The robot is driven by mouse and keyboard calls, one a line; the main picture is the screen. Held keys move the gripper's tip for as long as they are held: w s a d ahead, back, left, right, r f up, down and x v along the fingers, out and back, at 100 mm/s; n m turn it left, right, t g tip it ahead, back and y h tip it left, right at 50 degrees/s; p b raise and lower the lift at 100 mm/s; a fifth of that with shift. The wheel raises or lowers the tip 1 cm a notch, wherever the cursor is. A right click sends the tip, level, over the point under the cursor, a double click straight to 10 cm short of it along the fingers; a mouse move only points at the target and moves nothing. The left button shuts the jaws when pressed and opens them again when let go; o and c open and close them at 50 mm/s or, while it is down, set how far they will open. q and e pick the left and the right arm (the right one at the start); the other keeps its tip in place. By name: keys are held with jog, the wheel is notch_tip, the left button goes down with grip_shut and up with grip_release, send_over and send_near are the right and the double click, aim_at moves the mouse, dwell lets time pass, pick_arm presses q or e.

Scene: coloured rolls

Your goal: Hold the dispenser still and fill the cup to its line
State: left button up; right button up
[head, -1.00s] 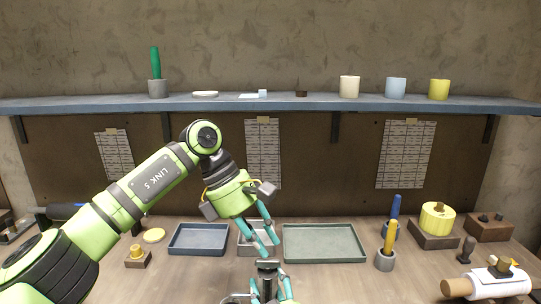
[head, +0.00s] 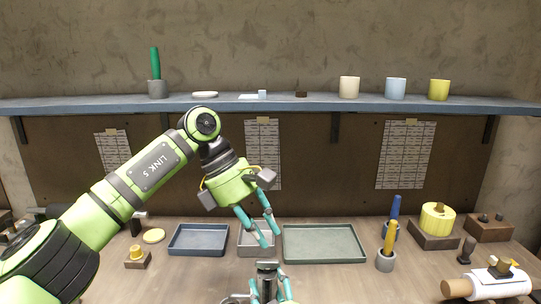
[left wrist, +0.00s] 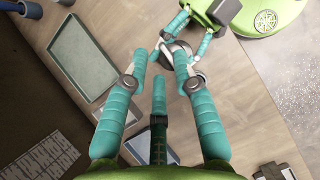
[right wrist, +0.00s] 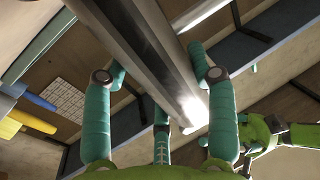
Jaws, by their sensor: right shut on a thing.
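A metal dispenser with a dark top (head: 267,266) stands upright at the bottom centre of the head view. My right gripper (head: 268,286) is shut on it; in the right wrist view its metal body (right wrist: 150,50) runs between the fingers. The dispenser also shows as a round metal shape in the left wrist view (left wrist: 178,48). My left gripper (head: 271,240) is open and empty, above and behind the dispenser top. Its fingertips (left wrist: 160,60) are apart in the left wrist view. I cannot tell which cup is meant; cream (head: 349,87), light blue (head: 396,88) and yellow (head: 439,89) cups stand on the shelf.
A blue tray (head: 174,251), a grey bin (head: 244,252) and a green tray (head: 325,259) lie behind the dispenser. A pen holder (head: 385,262) and a white roll (head: 497,285) with wooden ends are at right. Table between dispenser and holder is clear.

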aim_at(265, 261)
pick_arm(q)
jog(key=shift+s+f+n+t+h, duration=0.15)
jog(key=shift+f+n+t, duration=0.4)
jog(key=shift+f, duration=1)
jog(key=shift+s+f+n+t+h, duration=0.15)
jog(key=shift+f+n, duration=0.7)
jog(key=shift+f, duration=0.65)
jog(key=shift+w, duration=0.1)
grip_shut()
